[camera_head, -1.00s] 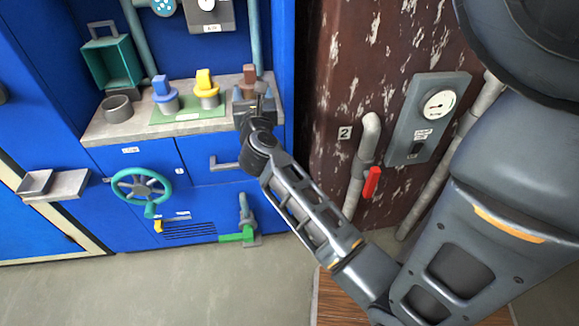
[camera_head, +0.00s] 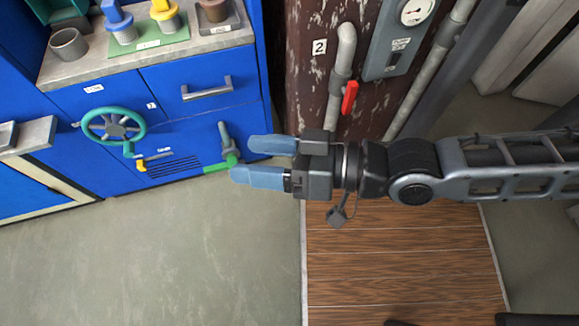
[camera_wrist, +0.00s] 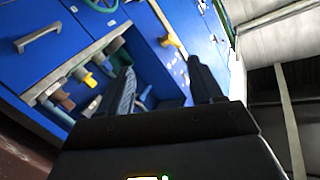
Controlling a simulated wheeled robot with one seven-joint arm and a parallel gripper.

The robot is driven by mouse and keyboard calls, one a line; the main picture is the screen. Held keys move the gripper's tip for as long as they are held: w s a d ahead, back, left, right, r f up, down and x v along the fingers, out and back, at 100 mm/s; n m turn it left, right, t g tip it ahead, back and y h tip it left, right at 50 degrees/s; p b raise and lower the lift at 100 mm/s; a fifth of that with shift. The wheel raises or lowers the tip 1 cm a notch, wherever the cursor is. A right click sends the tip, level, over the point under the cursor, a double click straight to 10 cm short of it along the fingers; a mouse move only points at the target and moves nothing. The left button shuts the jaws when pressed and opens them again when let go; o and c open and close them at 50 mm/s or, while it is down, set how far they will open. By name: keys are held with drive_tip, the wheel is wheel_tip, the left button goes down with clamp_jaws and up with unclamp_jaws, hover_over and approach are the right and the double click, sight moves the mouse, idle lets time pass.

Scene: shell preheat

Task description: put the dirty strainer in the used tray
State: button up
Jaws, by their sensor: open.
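A brown-topped piece (camera_head: 213,10) stands on a small dark grey tray (camera_head: 222,28) at the right end of the counter, cut by the top edge of the head view. I take it for the dirty strainer and the tray for the used tray, but the label is too small to read. A blue-topped piece (camera_head: 119,20) and a yellow-topped piece (camera_head: 165,14) stand upright on a green mat (camera_head: 150,43) to its left. My gripper (camera_head: 241,159) is open and empty, its blue fingers apart, well in front of the counter and to its right. The wrist view also shows it (camera_wrist: 162,64).
A grey cup (camera_head: 69,44) stands at the counter's left. A pipe with a red handle (camera_head: 349,97) is behind my gripper. Floor at lower left is clear.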

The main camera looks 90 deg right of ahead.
drive_tip(key=s+a+n+y, duration=0.1)
drive_tip(key=n, duration=0.1)
drive_tip(key=s+a+n+g, duration=0.1)
drive_tip(key=n, duration=0.1)
drive_tip(key=s+n+y, duration=0.1)
drive_tip(key=s+n, duration=0.1)
drive_tip(key=shift+s+a+r+n+g+y, duration=0.1)
drive_tip(key=shift+a+r+n+g+y, duration=0.2)
drive_tip(key=shift+a+n, duration=0.1)
